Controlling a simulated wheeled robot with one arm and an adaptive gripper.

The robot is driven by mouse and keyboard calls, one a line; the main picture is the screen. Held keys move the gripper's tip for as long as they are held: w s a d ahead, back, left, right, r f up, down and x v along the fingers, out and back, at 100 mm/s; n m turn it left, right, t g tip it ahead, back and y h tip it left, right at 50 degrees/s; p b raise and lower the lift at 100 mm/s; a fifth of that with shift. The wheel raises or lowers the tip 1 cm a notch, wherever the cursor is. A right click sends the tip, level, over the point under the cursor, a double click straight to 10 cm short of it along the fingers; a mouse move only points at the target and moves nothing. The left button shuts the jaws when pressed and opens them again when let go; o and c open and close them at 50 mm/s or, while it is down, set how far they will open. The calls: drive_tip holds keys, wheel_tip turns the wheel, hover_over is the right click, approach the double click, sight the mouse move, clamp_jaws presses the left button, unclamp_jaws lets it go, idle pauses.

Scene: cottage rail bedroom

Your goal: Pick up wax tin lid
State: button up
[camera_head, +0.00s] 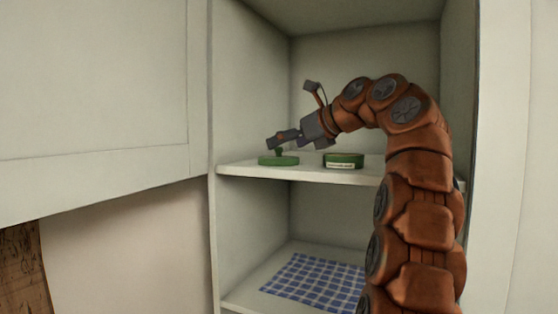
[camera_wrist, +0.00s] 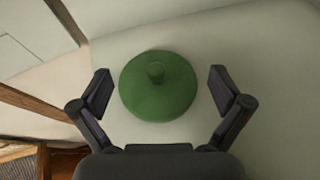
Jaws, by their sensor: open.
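The wax tin lid is a green disc with a small knob on top. It lies on the upper shelf (camera_head: 236,169) toward its left front, seen in the head view (camera_head: 278,160). In the wrist view the lid (camera_wrist: 158,92) lies between the two fingers, with a gap on each side. My gripper (camera_wrist: 160,90) is open and empty; in the head view my gripper (camera_head: 277,143) is at the lid, close above it. A green round tin (camera_head: 343,161) with a pale label stands on the same shelf to the right of the lid.
Cabinet side walls (camera_head: 250,80) and a back wall close in the shelf. A blue checked cloth (camera_head: 315,282) lies on the lower shelf. The shelf between lid and tin is clear. The shelf's front edge is close to the lid.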

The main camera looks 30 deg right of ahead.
sight(272, 156)
drive_tip(key=w+f, duration=0.1)
drive_tip(key=w+a+f+b, duration=0.1)
drive_tip(key=shift+w+b, duration=0.3)
drive_tip(key=shift+w, duration=0.05)
drive_tip(key=shift+w+r, duration=0.2)
drive_tip(key=shift+w+f, duration=0.2)
drive_tip(key=shift+w, duration=0.25)
drive_tip(key=shift+a, duration=0.15)
drive_tip(key=shift+w+a+f, duration=0.15)
drive_tip(key=shift+w, duration=0.05)
drive_tip(key=shift+f, duration=0.15)
drive_tip(key=c, duration=0.9)
